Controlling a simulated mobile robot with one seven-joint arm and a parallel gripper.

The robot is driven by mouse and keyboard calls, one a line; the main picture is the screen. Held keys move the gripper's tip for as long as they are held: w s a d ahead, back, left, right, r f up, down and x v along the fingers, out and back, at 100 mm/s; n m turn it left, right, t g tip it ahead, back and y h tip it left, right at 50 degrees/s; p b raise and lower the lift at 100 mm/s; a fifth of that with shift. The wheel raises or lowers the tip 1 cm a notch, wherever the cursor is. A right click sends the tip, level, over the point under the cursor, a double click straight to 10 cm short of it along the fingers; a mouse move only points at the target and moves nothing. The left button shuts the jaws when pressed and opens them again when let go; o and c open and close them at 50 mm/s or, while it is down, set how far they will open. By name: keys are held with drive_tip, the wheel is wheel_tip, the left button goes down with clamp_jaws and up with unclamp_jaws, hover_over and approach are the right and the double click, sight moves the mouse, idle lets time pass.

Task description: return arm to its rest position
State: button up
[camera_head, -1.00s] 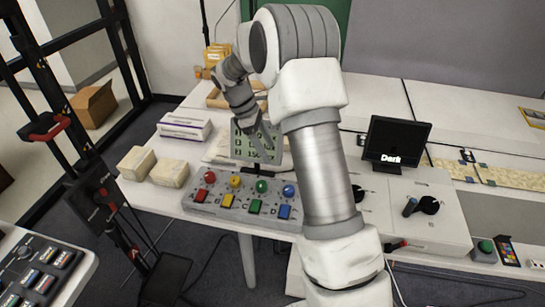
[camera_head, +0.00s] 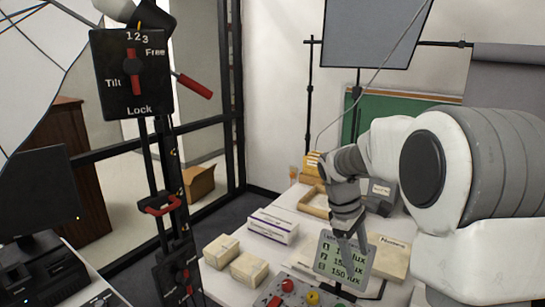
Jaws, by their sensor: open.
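My gripper (camera_head: 353,242) is at the end of my grey and white arm, which reaches in from the right side of the head view.
Beside the display are buttons on a panel (camera_head: 300,291), two cream boxes (camera_head: 249,270), a white and purple box (camera_head: 272,226) and a wooden tray (camera_head: 313,204). A black stand with a lever head (camera_head: 133,75) rises at left. A grey panel (camera_head: 374,30) hangs above.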

drive_tip(key=s+a+r+m+t+y, duration=0.1)
drive_tip(key=s+a+r+m+t, duration=0.1)
drive_tip(key=s, duration=0.6)
drive_tip(key=s+a+r+m+t+y, duration=0.1)
drive_tip(key=s+a+r+m+t, duration=0.1)
drive_tip(key=s+r+m, duration=0.2)
drive_tip(key=s+a+r+m+t+y, duration=0.1)
drive_tip(key=s+a+r+m+t, duration=0.1)
drive_tip(key=s, duration=0.9)
drive_tip(key=shift+s+r+m, duration=0.3)
drive_tip(key=shift+r+m, duration=0.25)
drive_tip(key=shift+m, duration=0.25)
